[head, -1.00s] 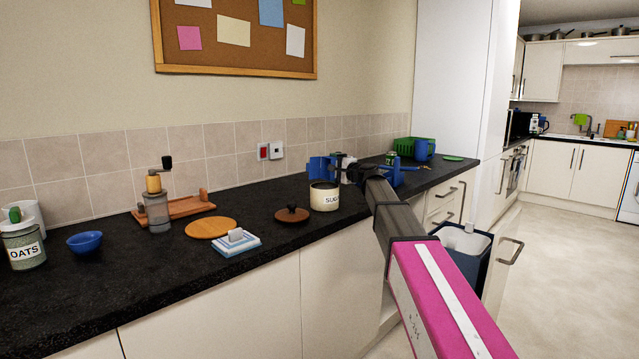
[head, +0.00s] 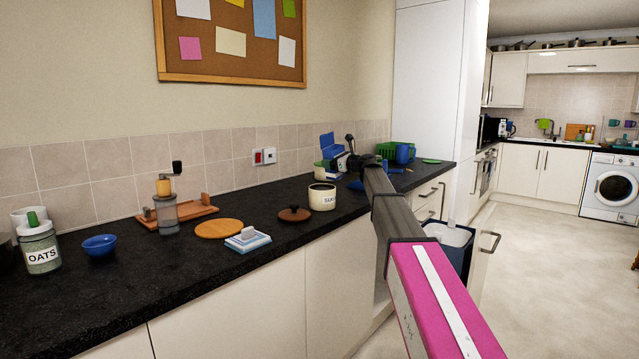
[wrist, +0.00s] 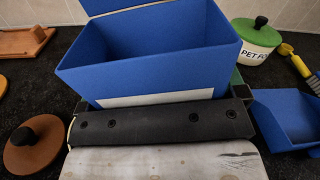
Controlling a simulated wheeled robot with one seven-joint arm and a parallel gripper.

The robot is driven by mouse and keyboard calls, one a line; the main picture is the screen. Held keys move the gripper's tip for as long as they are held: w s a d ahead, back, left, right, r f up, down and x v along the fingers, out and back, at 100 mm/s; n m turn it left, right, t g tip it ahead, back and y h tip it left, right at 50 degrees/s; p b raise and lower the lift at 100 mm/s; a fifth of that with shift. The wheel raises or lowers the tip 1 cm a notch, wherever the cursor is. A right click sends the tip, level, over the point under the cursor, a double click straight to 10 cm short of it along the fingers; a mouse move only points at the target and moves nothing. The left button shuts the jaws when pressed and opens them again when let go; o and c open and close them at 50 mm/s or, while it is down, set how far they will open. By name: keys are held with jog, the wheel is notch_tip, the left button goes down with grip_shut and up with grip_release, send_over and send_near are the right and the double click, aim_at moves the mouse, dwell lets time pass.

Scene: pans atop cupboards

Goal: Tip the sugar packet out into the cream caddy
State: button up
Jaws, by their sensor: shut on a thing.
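The sugar packet is a blue open-topped box (head: 330,147) with a raised flap and a pale lower part. My gripper (head: 346,160) is shut on it and holds it roughly upright, behind the cream caddy. In the wrist view the packet (wrist: 150,55) fills the middle in front of my dark jaws (wrist: 160,124). Blue inner walls show and no sugar is visible; the bottom is hidden. The cream caddy (head: 321,197), with a dark rim and partly hidden sugar label, stands upright and open on the black worktop. Its inside is too small to read.
A brown lid with a black knob (head: 294,214) lies left of the caddy. A pet food tin (wrist: 256,42) and a blue scoop-like thing (wrist: 287,117) show in the wrist view. A green basket (head: 388,150) and blue mug (head: 403,153) stand right.

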jog(key=shift+w+d+f+m, duration=0.2)
jog(key=shift+w+m, duration=0.15)
jog(key=shift+m, duration=0.45)
jog(key=shift+r, duration=0.1)
jog(key=shift+r+m, duration=0.4)
jog(key=shift+r, duration=1.05)
jog(key=shift+s, duration=0.1)
